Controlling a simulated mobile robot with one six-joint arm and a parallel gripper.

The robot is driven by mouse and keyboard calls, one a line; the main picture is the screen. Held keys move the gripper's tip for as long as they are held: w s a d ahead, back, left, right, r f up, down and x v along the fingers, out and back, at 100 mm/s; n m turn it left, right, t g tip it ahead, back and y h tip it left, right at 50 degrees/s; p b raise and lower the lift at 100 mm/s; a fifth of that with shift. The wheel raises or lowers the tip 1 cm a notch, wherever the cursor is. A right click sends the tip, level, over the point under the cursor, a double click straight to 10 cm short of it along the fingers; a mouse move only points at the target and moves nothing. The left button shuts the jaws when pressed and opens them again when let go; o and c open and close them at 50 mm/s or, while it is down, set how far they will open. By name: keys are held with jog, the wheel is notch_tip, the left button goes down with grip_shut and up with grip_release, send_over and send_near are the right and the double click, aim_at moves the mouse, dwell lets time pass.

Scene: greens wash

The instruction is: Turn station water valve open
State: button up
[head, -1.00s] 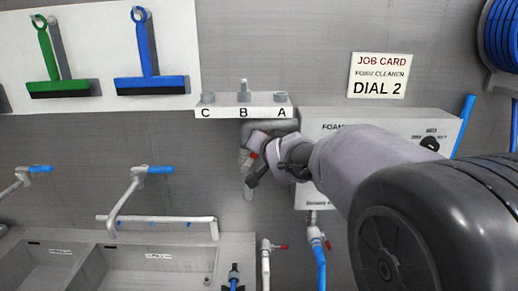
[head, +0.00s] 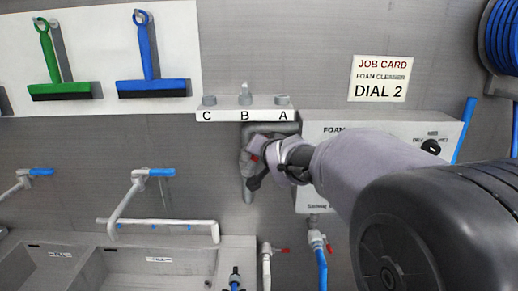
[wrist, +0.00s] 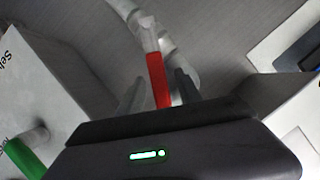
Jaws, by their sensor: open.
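The valve's red lever (wrist: 157,80) sits on a pale grey pipe fitting (wrist: 142,22) in the wrist view. It lies between the two fingers of my open gripper (wrist: 160,92), with some room visible at its sides. Its lower end is hidden behind the gripper body, and I cannot tell whether a finger touches it. In the head view my gripper (head: 252,172) is at the grey wall pipe (head: 272,129), below the shelf marked C, B, A. Only a small piece of red shows there; my gripper hides most of the valve.
The foam cleaner box (head: 322,126) is close to the right of my gripper. Two red-levered taps (head: 267,262) (head: 317,240) stand below. A sink (head: 140,262) is lower left. The shelf (head: 225,114) is just above. Squeegees (head: 150,86) hang upper left.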

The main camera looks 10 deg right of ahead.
jog(key=p+v, duration=0.6)
jog(key=v, duration=1.1)
jog(key=shift+s, duration=0.15)
jog(key=shift+r, duration=0.1)
